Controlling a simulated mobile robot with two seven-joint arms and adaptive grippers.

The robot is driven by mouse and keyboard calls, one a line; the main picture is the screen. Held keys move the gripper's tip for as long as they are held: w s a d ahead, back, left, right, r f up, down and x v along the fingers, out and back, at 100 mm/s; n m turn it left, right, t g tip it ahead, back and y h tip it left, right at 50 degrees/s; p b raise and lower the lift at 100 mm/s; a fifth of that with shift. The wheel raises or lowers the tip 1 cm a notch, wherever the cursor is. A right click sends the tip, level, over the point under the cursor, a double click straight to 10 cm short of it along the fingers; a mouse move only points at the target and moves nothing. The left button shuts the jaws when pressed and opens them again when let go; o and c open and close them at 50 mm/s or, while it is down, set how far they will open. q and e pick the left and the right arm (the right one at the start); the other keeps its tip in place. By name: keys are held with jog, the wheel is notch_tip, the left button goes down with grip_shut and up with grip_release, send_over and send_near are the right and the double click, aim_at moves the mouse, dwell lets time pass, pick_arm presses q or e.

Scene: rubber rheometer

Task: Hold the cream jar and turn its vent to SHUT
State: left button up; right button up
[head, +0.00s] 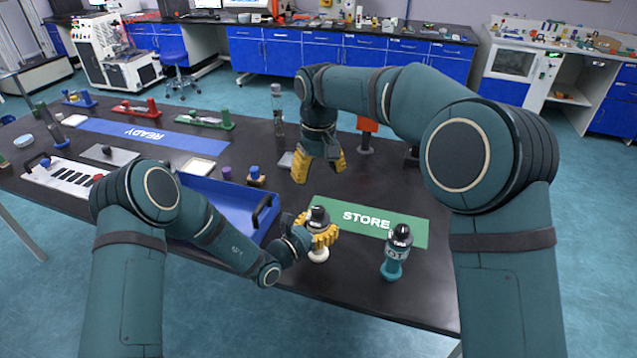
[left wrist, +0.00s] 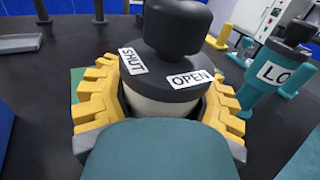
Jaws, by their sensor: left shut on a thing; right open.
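The cream jar (head: 319,256) stands upright near the table's front edge. My left gripper (head: 319,236) is shut on it, its yellow fingers on both sides of the body. In the left wrist view the jar's cream body (left wrist: 165,106) shows between the fingers. Its dark vent cap (left wrist: 172,62) carries a SHUT label (left wrist: 133,61) at left and an OPEN label (left wrist: 190,79) nearer the front right. A black knob (left wrist: 178,22) rises on top; its setting cannot be told. My right gripper (head: 320,170) is open and empty, pointing down beyond the jar.
A teal jar (head: 393,268) with a black top stands right of the cream jar. The green STORE mat (head: 410,232) lies behind them. A blue tray (head: 215,190) is at left. A clear bottle (head: 278,115) and a red-topped stand (head: 366,126) are farther back.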

dwell(0.4)
pick_arm(q)
jog(key=o, duration=1.5)
